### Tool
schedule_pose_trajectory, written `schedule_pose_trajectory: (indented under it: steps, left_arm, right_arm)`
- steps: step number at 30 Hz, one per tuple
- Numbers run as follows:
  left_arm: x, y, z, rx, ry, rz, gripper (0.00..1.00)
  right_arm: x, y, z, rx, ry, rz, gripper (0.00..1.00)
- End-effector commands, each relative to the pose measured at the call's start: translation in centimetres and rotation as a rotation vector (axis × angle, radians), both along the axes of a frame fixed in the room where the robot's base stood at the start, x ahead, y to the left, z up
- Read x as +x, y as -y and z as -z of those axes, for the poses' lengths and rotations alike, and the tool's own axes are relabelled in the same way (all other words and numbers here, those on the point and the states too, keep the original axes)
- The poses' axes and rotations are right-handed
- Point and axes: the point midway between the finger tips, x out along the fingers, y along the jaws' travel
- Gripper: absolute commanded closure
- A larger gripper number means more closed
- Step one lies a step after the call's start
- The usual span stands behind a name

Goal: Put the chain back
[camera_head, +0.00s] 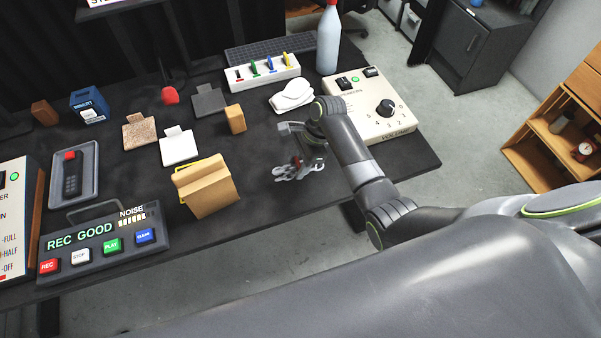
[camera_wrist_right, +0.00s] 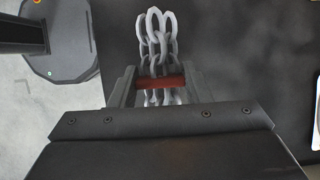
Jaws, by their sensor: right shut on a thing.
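The chain (camera_wrist_right: 157,40) is made of grey metal links and shows in the right wrist view, bunched between the fingers of my right gripper (camera_wrist_right: 160,85). A red bar crosses the links between the fingers. In the head view the chain (camera_head: 298,172) hangs from or lies just under my right gripper (camera_head: 309,150), over the front right part of the dark table; I cannot tell if it touches the surface. My right gripper is shut on the chain. My left gripper is not in view.
The dark table (camera_head: 275,200) holds a volume box (camera_head: 384,130) at right, a white mouse-like object (camera_head: 292,95), a cardboard piece (camera_head: 207,188), a recorder panel (camera_head: 105,242) and a tray (camera_head: 73,172). A bottle (camera_head: 328,40) stands at the back. The table around the chain is clear.

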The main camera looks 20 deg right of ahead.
Motion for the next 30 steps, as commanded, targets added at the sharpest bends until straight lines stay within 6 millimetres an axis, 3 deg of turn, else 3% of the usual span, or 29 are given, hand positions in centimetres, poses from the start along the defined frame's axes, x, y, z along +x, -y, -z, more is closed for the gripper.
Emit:
schedule_pose_trajectory:
  steps: [12,25,26,30]
  left_arm:
    - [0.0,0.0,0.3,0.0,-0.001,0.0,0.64]
    - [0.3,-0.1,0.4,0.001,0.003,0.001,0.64]
    - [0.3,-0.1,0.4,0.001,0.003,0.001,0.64]
    - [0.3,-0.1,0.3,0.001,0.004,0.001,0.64]
  right_arm:
    - [0.0,-0.1,4.5,0.001,0.001,0.0,0.91]
    - [0.0,-0.1,5.1,0.001,0.002,0.0,0.91]
    - [0.0,0.0,5.2,0.0,0.001,0.0,0.54]
    - [0.0,0.0,5.1,0.0,0.001,0.0,0.36]
